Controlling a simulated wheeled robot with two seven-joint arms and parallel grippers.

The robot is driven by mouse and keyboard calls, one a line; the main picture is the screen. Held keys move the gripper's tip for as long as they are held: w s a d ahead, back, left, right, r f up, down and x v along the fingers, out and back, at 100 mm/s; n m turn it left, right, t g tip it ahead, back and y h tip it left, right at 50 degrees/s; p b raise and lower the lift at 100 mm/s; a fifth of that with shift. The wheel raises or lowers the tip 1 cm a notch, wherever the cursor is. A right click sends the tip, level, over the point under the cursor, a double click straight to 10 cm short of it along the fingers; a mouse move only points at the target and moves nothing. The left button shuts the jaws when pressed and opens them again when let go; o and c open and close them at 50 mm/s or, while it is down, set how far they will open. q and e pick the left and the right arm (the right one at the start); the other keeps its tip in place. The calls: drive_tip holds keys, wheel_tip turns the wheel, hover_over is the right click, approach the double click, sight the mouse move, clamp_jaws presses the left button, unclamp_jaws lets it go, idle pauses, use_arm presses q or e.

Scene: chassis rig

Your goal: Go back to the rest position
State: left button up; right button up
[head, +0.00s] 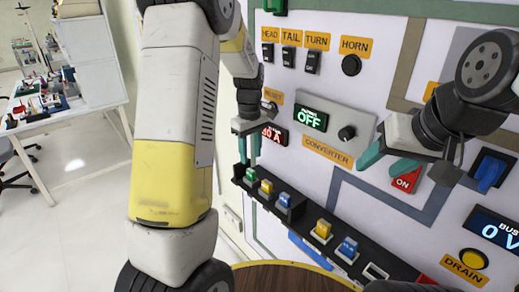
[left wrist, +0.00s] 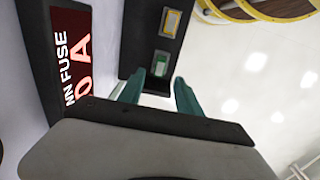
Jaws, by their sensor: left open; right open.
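My left gripper (head: 248,150) hangs in front of the panel, just above the left end of a black fuse rail. Its teal fingers are apart and nothing shows between them. The left wrist view shows the same two teal fingers (left wrist: 156,92) close to the green fuse in the rail. My right gripper (head: 380,162) is at the right of the head view, in front of the panel between the converter knob and the red ON switch. Its teal fingers are apart, with no object seen between them.
The white panel (head: 300,165) carries labelled switches, a converter display reading OFF (head: 311,119) and a knob (head: 346,133). The black rail (head: 310,218) holds several coloured fuses. A round wooden top (head: 285,279) lies below. A cluttered white table (head: 95,75) stands far left beyond open floor.

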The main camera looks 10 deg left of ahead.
use_arm(q)
drive_tip(key=shift+r, duration=0.1)
drive_tip(key=s+r+m+t+h, duration=0.25)
drive_tip(key=s+r+m, duration=0.25)
drive_tip(key=s+r, duration=0.75)
drive_tip(key=s+d+r+m+t, duration=0.1)
drive_tip(key=s+m+t, duration=0.1)
drive_tip(key=s, duration=0.4)
drive_tip(key=s+d+r+m+t, duration=0.1)
drive_tip(key=s+r+m, duration=0.1)
drive_tip(key=s+m, duration=0.2)
drive_tip(key=shift+s+r+t, duration=0.3)
drive_tip(key=shift+s+t, duration=0.05)
drive_tip(key=shift+s, duration=0.55)
